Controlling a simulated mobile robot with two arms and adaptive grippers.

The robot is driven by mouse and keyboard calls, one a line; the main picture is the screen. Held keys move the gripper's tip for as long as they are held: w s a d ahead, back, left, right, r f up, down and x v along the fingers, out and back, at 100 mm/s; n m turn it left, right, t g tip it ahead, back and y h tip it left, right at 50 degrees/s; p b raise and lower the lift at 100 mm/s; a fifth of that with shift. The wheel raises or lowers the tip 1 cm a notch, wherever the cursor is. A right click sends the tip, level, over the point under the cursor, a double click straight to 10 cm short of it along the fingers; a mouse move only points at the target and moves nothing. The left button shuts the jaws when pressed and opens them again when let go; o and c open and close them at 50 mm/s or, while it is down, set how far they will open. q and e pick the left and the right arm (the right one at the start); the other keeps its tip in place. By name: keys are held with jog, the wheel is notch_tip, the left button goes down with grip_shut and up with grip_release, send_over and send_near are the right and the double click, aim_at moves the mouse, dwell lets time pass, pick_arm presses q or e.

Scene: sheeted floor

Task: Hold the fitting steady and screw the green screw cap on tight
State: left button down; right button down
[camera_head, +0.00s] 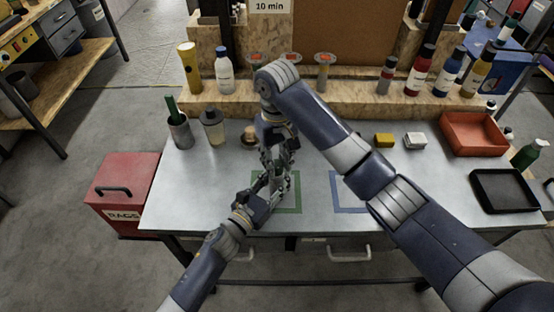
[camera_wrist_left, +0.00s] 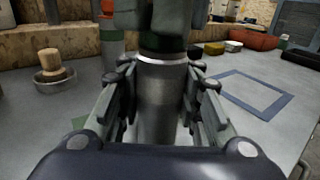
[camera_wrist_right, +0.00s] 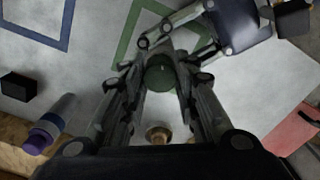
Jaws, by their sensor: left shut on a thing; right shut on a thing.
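The fitting (camera_wrist_left: 160,100), a grey upright cylinder with a pale ring near its top, stands between the fingers of my left gripper (camera_head: 277,184), which is shut on it from the near side. In the left wrist view the left fingers (camera_wrist_left: 160,90) press on both its sides. The green screw cap (camera_wrist_right: 161,74) shows from above in the right wrist view, between the fingers of my right gripper (camera_wrist_right: 162,85). That gripper is shut on it, pointing down above the fitting. The cap sits at the fitting's top; its thread is hidden.
A green square outline (camera_head: 299,196) and a blue one (camera_head: 335,190) mark the table. A wooden knob in a dish (camera_wrist_left: 53,68) stands behind the fitting. A black tray (camera_head: 503,190) and a red bin (camera_head: 472,134) are at the right. The front right of the table is clear.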

jog(key=m, duration=0.6)
jog(key=shift+w+d+r, duration=0.15)
jog(key=shift+w+d, duration=0.05)
jog(key=shift+w, duration=0.1)
jog(key=c, duration=1.2)
grip_release()
jog(key=shift+s+a, duration=0.1)
jog(key=shift+s, duration=0.15)
jog(key=shift+c, duration=0.6)
